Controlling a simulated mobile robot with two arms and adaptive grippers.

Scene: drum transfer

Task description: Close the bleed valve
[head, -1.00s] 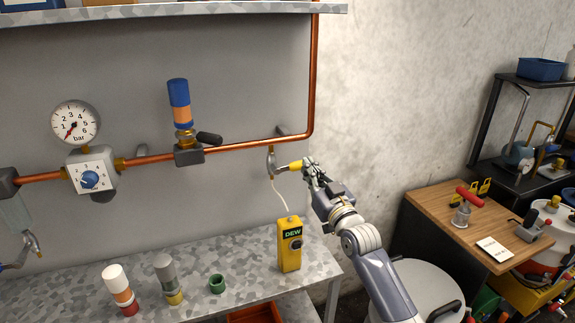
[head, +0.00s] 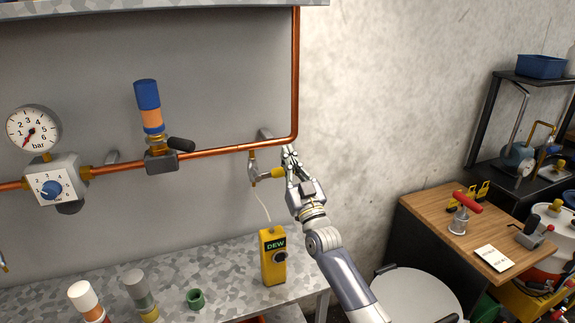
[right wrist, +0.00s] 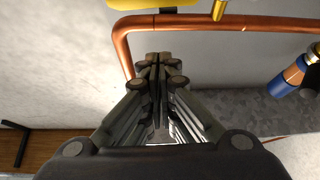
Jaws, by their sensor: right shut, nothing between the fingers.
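The bleed valve (head: 254,171) hangs on a short brass stub below the right end of the copper pipe. Its yellow lever (head: 272,175) points right, roughly level. A yellow piece, apparently this lever (right wrist: 152,3), shows cut off at the top edge of the right wrist view, beside the brass stub (right wrist: 218,10). My right gripper (head: 289,152) is just above and right of the lever's end, near the pipe corner. Its fingertips (right wrist: 158,58) are together with nothing between them, in front of the pipe. They look apart from the lever. My left gripper is out of view.
The copper pipe (head: 220,150) bends upward close to my gripper. A yellow DEW meter (head: 273,256) stands on the bench below, with a pale tube up to the valve. A regulator (head: 57,184) and blue-topped cartridge (head: 148,97) are left. A wooden-topped table (head: 430,213) is right.

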